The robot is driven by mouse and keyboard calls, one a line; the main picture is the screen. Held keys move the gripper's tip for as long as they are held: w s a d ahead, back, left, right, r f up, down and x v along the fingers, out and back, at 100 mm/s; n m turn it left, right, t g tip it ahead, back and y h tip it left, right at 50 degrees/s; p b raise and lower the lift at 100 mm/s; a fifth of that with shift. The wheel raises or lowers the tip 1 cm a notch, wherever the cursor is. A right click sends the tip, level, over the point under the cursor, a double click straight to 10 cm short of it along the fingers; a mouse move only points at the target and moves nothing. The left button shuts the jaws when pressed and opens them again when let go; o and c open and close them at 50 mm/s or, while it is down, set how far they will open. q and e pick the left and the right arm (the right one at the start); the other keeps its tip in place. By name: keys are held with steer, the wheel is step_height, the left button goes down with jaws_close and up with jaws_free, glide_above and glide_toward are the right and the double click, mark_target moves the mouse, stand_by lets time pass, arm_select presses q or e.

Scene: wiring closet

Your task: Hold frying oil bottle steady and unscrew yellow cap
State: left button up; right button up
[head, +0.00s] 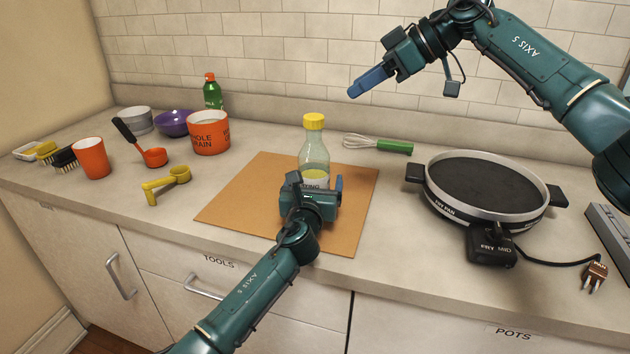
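The frying oil bottle (314,153) stands upright on a brown board (240,200) in the head view. It is clear, with pale yellow oil low inside and a partly covered label. Its yellow cap (314,121) is on the neck. My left gripper (322,185) is low at the bottle's near side, with one blue finger showing just right of the bottle. Its other finger is hidden, so I cannot tell whether it grips the bottle. My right gripper (368,83) is up and to the right of the cap, apart from it. Its blue fingers overlap in this view, and nothing shows between them.
A whisk (385,145) lies behind the board. A black electric pan (485,187) with a cord stands at right. An orange canister (208,133), a green bottle (213,93), a ladle (153,157) and a yellow scoop (167,184) are at left. The board's left part is clear.

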arm_select(q)
steer(key=shift+w, duration=0.35)
steer(key=c, duration=1.2)
steer(key=o, duration=0.6)
steer(key=shift+c, duration=0.2)
steer(key=c, duration=0.5)
steer(key=shift+c, duration=0.2)
